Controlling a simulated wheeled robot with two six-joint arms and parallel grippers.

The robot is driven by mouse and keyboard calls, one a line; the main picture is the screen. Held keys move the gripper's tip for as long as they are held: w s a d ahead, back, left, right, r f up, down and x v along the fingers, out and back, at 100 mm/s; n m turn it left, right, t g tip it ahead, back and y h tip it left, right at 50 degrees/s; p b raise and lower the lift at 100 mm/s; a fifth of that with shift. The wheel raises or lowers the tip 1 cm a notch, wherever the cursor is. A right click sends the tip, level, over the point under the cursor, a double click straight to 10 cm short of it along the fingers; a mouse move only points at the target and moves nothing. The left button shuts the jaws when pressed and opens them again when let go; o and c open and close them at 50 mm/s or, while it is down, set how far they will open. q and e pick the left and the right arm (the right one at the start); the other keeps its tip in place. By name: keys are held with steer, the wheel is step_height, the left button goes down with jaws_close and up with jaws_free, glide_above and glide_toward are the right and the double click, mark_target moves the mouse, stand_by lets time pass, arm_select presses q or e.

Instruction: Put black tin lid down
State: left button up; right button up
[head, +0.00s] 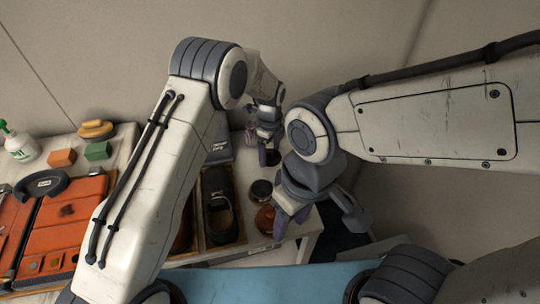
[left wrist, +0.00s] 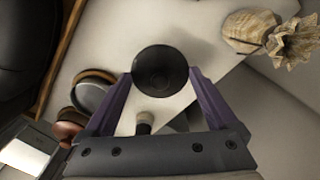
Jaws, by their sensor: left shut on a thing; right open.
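The black tin lid (left wrist: 160,70) is a dark round disc between the purple fingertips of my left gripper (left wrist: 160,78) in the left wrist view. The gripper is shut on it, with the white table below. In the head view, my left gripper (head: 268,155) is at the far end of the table, and the lid (head: 274,158) shows as a small dark shape at its fingertips. I cannot tell whether the lid touches the table. My right gripper (head: 318,214) is open near the table's right edge, with nothing seen between its fingers.
A dark round tin (head: 261,190) and a brownish round container (head: 265,218) stand nearer on the table. A wooden tray with a black shoe (head: 221,210) is left of them.

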arm_select(q)
step_height(320, 180, down, 2)
steer(key=shift+f, duration=0.15)
steer(key=shift+f, duration=0.1)
steer(key=shift+f, duration=0.15)
steer(key=o, duration=1)
steer(key=shift+c, duration=0.2)
